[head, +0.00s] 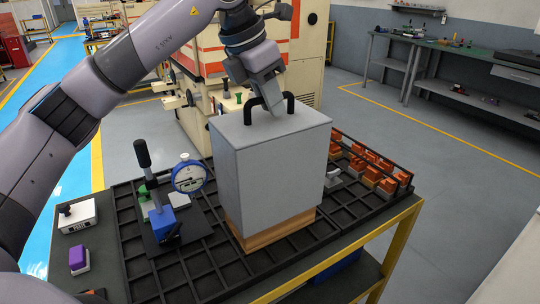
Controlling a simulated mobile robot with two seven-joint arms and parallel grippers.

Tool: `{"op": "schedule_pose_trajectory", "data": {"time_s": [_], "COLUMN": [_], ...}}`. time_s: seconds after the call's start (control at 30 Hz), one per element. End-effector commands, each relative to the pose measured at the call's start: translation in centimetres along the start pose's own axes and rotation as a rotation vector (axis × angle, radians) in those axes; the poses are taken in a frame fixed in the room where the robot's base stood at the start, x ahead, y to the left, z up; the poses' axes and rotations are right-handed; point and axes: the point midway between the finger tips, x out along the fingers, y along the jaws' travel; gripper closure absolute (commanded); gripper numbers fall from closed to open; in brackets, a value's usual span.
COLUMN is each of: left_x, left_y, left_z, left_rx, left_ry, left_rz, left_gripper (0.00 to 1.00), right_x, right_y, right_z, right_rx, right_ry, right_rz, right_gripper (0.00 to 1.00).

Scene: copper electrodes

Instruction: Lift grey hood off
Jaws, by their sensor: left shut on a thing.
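The grey hood (268,165) is a tall box with a black handle (290,103) on its top. It stands over the middle of the table, with an orange-brown block (272,232) showing under its lower edge. What is inside the hood is hidden. My left gripper (268,103) comes down from above and is shut on the handle. I cannot tell from this one view whether the hood rests on the block or hangs just above it. My right gripper is not in view.
A black gridded tray (150,283) covers the table. A blue dial gauge (188,177) and a black-handled clamp (143,155) stand close left of the hood. Orange electrode pieces (375,165) sit at the right. A white box (77,216) and a purple block (79,258) lie at the left.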

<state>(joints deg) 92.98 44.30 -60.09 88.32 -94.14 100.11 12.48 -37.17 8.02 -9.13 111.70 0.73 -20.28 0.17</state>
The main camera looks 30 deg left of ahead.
Motion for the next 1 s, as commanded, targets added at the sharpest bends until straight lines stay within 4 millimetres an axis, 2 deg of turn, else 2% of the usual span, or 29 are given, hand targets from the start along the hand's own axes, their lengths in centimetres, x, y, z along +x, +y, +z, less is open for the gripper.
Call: {"op": "schedule_pose_trajectory", "data": {"time_s": [0.27,0.47,0.57,0.8,1.0], "left_x": [-0.4,-2.1,-4.0,-10.3,-15.0], "left_y": [0.0,0.0,0.0,-0.1,-0.1], "left_z": [0.2,1.0,1.7,4.4,6.3], "left_rx": [0.0,0.0,0.0,0.001,0.0], "left_ry": [-0.005,-0.007,-0.008,-0.008,-0.005], "left_rz": [0.001,0.001,0.001,0.0,0.0], "left_gripper": [1.0,1.0,1.0,1.0,1.0], "right_x": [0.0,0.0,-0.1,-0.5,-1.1], "right_y": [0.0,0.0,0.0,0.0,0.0], "right_z": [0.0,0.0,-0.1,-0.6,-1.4], "right_rx": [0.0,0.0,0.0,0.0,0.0], "right_ry": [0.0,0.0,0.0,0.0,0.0], "right_rz": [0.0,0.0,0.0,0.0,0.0], "right_gripper": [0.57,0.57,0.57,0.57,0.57]}}
